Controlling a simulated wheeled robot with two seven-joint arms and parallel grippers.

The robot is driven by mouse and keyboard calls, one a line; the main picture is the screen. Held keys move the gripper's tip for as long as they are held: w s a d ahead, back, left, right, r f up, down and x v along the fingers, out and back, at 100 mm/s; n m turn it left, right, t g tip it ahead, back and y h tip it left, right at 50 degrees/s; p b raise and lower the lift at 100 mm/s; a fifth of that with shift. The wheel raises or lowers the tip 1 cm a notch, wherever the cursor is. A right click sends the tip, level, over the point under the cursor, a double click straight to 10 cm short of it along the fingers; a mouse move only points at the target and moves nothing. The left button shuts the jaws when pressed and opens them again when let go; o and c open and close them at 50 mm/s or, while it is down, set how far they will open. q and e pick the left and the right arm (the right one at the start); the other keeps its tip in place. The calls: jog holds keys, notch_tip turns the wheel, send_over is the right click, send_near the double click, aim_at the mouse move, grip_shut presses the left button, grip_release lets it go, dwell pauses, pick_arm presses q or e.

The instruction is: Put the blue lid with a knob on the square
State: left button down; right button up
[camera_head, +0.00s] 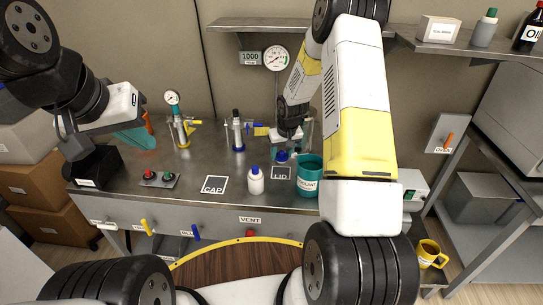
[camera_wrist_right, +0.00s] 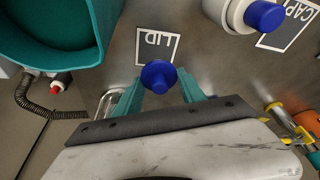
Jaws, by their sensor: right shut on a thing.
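The blue lid with a knob (camera_wrist_right: 158,76) is between the teal fingers of my right gripper (camera_wrist_right: 160,88) in the right wrist view. In the head view the blue lid (camera_head: 281,157) shows just behind the outlined LID square (camera_head: 281,173), below my right gripper. In the wrist view the lid overlaps the edge of the LID square (camera_wrist_right: 157,45); whether it touches the bench I cannot tell. The square is otherwise bare. My left gripper (camera_head: 135,138) is over the left of the bench, away from the lid; its opening is unclear.
A teal coolant pot (camera_head: 310,178) stands just right of the LID square. A white bottle with a blue cap (camera_head: 256,181) stands to its left. A button box (camera_head: 159,179) and valve fittings (camera_head: 238,132) also occupy the bench.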

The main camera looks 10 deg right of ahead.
aim_at(281, 173)
jog(key=shift+f, duration=3.05)
jog(key=shift+f, duration=0.1)
jog(key=o, duration=1.3)
